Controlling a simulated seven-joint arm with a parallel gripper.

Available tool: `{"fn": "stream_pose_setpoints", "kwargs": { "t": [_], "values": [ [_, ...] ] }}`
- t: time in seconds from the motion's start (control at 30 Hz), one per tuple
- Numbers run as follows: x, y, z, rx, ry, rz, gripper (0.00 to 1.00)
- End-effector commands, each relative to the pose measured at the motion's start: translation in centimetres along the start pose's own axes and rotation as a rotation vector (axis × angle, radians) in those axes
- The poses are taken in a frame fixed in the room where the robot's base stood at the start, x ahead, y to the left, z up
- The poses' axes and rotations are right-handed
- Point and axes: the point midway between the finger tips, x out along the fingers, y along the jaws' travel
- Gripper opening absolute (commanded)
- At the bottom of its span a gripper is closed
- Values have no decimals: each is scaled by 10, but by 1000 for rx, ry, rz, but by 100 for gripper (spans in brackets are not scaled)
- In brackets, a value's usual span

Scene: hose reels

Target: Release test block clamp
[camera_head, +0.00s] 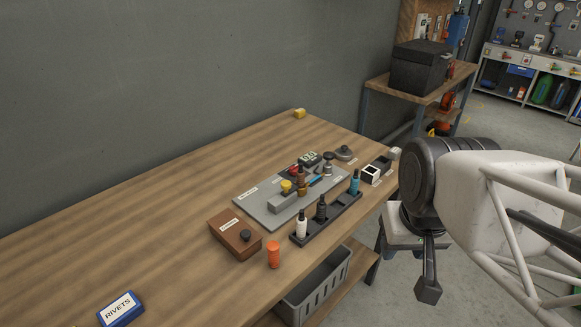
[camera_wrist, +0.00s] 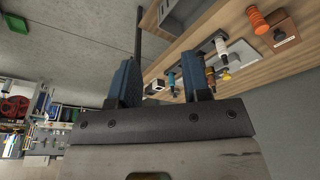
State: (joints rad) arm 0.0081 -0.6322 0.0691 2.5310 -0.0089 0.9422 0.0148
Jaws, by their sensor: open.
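A grey plate (camera_head: 245,207) lies on the wooden bench. On it are a long grey block (camera_head: 281,201), a yellow knob (camera_head: 286,186) and a brown upright fitting (camera_head: 302,183), close together. Which part is the clamp, and whether it grips the block, I cannot tell. The yellow knob also shows in the wrist view (camera_wrist: 225,75).
A black rack (camera_head: 298,240) with white, black and teal bottles stands along the plate's front side. A brown box (camera_head: 233,236), an orange cylinder (camera_head: 273,254) and a RIVETS box (camera_head: 121,308) are nearer. Small square boxes (camera_head: 371,175) stand by the right edge.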

Motion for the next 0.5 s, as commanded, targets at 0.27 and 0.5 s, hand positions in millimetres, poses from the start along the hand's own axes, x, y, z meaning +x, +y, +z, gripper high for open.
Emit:
{"fn": "stream_pose_setpoints", "kwargs": {
  "t": [0.27, 0.5],
  "values": [
    [2, -5, -15, -28, -15, -29, 1],
    [6, -16, -46, -91, -40, -91, 0]
  ]
}}
